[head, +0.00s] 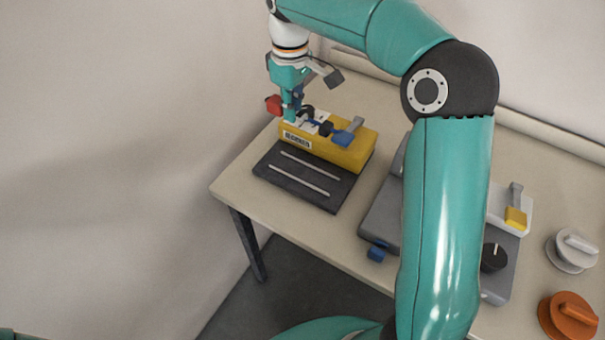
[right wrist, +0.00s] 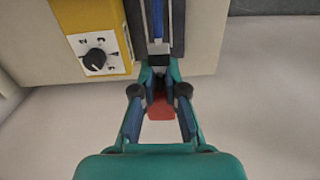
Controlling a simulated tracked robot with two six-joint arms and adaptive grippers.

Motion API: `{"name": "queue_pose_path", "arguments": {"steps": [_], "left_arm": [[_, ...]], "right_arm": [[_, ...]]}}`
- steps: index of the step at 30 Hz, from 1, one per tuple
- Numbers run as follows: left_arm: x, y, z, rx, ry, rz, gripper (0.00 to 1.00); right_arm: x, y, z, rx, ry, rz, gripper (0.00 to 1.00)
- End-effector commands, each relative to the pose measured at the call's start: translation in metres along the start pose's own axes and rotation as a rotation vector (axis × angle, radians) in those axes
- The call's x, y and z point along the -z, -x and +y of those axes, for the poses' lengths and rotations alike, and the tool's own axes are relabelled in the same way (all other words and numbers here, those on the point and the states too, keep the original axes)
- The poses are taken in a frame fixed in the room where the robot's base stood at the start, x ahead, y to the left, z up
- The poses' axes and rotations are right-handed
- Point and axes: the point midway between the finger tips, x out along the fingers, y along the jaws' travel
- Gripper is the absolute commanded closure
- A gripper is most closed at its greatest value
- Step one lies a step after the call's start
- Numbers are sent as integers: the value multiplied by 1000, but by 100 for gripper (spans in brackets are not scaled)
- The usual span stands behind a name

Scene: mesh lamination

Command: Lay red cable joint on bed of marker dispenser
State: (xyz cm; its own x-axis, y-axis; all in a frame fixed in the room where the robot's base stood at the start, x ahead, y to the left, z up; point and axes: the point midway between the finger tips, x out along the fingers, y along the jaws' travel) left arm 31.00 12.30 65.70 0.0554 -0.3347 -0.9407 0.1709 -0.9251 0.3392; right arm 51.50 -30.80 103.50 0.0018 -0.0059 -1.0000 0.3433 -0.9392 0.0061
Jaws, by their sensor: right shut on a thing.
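The marker dispenser has a yellow body (head: 355,151) with a label on its side, a blue lever on top and a dark bed (head: 333,201) in front. Two light rails (head: 305,181) run along the bed. In the head view my right gripper (head: 291,115) points down at the far left end of the yellow body and is shut on the red cable joint (head: 273,104). The red end sticks out left of the fingers. In the right wrist view the red part (right wrist: 160,108) shows between the fingers; the rest is partly hidden. My left gripper is out of view.
To the right stand a grey device (head: 380,213) with a blue knob and a black knob, a grey-white dial (head: 572,252) and an orange dial (head: 570,317). My right arm hides part of the table. The table's left edge is close to the bed.

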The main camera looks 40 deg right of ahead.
Motion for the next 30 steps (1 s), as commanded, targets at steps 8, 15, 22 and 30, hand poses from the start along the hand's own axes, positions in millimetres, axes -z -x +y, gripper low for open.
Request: {"name": "queue_pose_path", "arguments": {"steps": [8, 15, 22, 30], "left_arm": [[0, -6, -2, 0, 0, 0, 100], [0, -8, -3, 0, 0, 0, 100], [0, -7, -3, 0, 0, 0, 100], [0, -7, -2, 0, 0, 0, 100]], "right_arm": [[-9, -20, 7, 9, 43, -4, 100], [-9, -84, 7, 9, 41, -5, 100], [-8, -131, 6, 8, 40, -2, 100], [-8, -152, 6, 7, 41, -2, 100]]}}
